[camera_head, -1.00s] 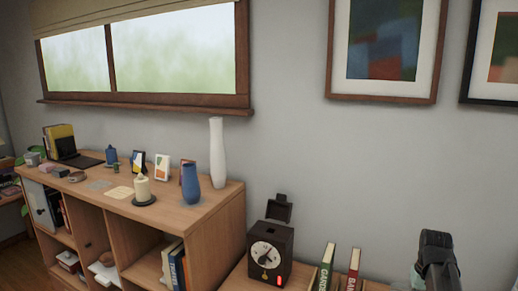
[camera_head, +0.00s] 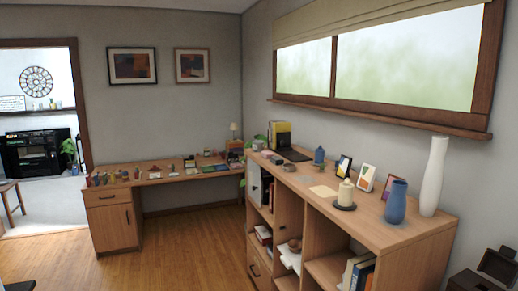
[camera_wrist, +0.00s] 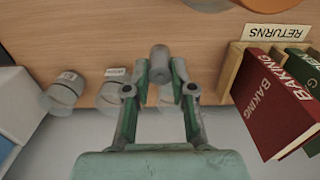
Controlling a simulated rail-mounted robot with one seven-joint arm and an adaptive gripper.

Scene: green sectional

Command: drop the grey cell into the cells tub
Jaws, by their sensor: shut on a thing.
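In the wrist view, my gripper (camera_wrist: 161,78) is shut on the grey cell (camera_wrist: 159,58), a small grey cylinder between its fingertips. The wooden surface lies beyond it. Two small grey round pieces with white labels, one (camera_wrist: 65,92) farther left and one (camera_wrist: 115,90) nearer my gripper, stand by the wood's edge. Their labels are too small to read, and I cannot tell whether either is the cells tub. Another grey shape is partly hidden behind my fingers. My gripper is outside the head view, and I cannot make out the tub there.
Red and green books (camera_wrist: 280,95) stand in a wooden holder at right, beside a RETURNS label (camera_wrist: 276,32). The head view shows a cubby shelf (camera_head: 420,232) with vases, a far desk (camera_head: 110,196) with many small items, and open floor (camera_head: 190,240).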

